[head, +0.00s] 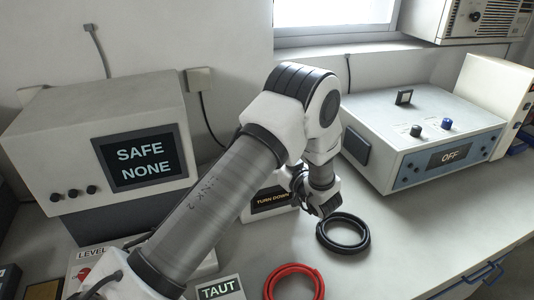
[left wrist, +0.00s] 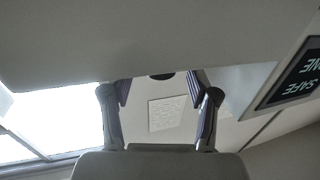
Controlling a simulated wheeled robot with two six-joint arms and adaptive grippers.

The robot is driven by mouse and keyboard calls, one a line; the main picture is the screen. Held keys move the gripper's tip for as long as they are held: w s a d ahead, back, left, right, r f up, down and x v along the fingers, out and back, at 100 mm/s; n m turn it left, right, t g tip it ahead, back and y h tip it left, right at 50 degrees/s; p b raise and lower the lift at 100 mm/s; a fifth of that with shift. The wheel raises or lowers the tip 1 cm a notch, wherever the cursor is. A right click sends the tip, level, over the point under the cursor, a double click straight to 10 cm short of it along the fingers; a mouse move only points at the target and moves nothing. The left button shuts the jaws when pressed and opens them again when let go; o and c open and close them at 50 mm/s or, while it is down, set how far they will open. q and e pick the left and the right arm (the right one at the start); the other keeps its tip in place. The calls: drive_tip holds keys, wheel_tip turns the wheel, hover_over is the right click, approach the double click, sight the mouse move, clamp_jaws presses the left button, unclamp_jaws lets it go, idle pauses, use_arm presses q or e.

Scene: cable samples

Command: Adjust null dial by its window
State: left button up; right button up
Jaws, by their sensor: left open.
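A small lit window (head: 272,200) reading "TURN DOWN" sits on a pale box, partly covered by my left arm. My left gripper (head: 318,206) is beside the right end of that box, pointing down. In the left wrist view, its two fingers (left wrist: 160,100) are spread apart. A dark rounded thing (left wrist: 160,76) shows between them at the edge of a grey surface; I cannot tell whether it is the null dial. No dial is clearly visible in the head view, where my arm and gripper hide part of the box. My right gripper is not in view.
A black cable coil (head: 343,246) lies close to the gripper, and a red coil (head: 294,268) lies nearer. A grey monitor box (head: 60,130) reading "SAFE NONE" stands left. An instrument (head: 400,160) reading "OFF" stands right. A "TAUT" sign (head: 219,291) is in front.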

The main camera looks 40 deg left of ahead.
use_arm(q)
drive_tip(key=v, duration=0.9)
drive_tip(key=shift+d, duration=0.3)
drive_tip(key=shift+s+r, duration=0.1)
